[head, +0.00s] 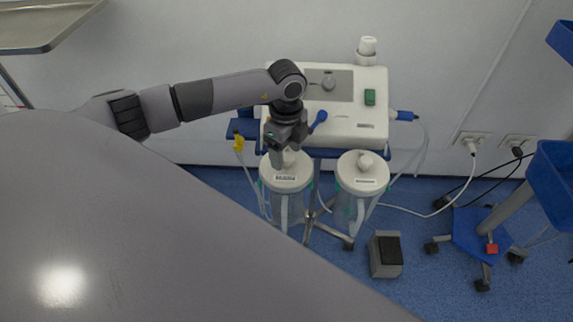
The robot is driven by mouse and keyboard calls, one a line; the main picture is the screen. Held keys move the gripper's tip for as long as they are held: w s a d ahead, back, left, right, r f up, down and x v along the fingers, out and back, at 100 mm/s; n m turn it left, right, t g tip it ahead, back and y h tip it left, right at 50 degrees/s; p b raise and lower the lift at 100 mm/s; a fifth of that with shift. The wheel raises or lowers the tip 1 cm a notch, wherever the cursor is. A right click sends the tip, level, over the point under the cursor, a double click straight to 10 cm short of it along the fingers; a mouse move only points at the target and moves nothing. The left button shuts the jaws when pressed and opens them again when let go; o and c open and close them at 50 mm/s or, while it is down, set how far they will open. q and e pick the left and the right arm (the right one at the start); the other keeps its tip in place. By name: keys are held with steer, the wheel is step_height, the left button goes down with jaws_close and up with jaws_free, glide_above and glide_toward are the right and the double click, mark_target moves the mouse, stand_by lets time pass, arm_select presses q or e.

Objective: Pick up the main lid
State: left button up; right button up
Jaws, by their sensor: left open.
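Two clear canisters with white lids hang below a white suction machine (352,126). The left white lid (287,181) sits on its canister (289,208), and the right white lid (363,181) sits on the other canister (345,212). I cannot tell which one is the main lid. My left gripper (279,158) points down right over the left lid's knob, is open, and hides part of that lid. Whether it touches the knob is unclear. My right gripper is not in view.
A foot pedal (385,254) stands on the blue floor right of the canisters. A blue wheeled stand (475,230) and cables are at the right, and a metal tray (40,28) is at the upper left.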

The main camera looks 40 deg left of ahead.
arm_select(q)
steer(key=shift+f, duration=0.5)
steer(key=shift+c, duration=0.3)
jaws_close()
steer(key=shift+r, duration=0.1)
